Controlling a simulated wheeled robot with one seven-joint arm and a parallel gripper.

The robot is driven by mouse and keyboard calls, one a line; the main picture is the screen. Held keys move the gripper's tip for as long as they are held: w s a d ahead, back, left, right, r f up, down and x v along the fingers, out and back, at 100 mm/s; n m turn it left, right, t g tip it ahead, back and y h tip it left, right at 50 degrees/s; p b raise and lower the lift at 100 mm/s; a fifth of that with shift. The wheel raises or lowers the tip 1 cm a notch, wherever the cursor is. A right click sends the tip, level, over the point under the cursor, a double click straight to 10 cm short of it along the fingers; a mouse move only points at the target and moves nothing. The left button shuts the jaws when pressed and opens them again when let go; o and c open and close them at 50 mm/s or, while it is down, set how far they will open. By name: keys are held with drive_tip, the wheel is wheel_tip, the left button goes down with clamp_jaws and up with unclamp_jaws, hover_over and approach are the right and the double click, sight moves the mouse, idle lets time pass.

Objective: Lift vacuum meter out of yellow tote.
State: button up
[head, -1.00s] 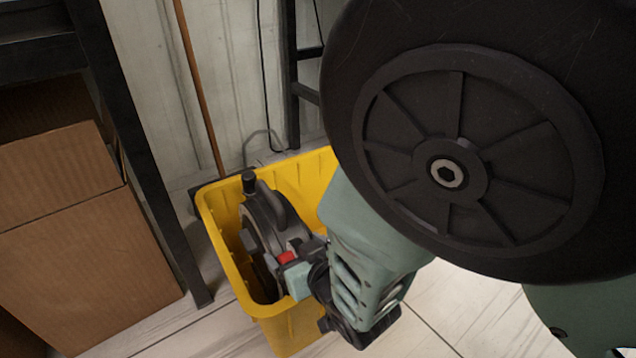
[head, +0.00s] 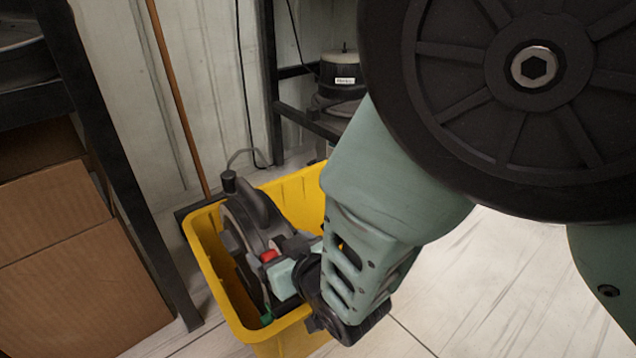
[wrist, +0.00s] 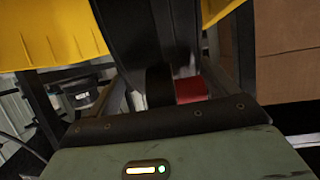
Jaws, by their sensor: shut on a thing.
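The vacuum meter (head: 262,222) is a dark grey, disc-like device with a knob on top and a red part at its side. It stands in the yellow tote (head: 212,280), its upper part above the rim and its lower part inside the walls. My gripper (head: 276,262) is shut on the meter's near right side, by the red part. In the wrist view the dark meter body (wrist: 145,35) fills the space between the fingers. My forearm hides the tote's right side, and the fingertips are hard to make out.
A cardboard box (head: 75,290) and a dark shelf post (head: 120,165) stand close left of the tote. A brown pole (head: 180,100) leans on the wall behind. A dark rack (head: 270,90) holds a labelled round device (head: 340,70). Floor at the right is clear.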

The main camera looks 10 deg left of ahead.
wheel_tip(320, 180, up, 11)
drive_tip(key=p, duration=0.5)
drive_tip(key=shift+w, duration=0.1)
wheel_tip(320, 180, up, 15)
drive_tip(key=p, duration=1.1)
drive_tip(key=shift+p, duration=0.3)
drive_tip(key=shift+f, duration=0.1)
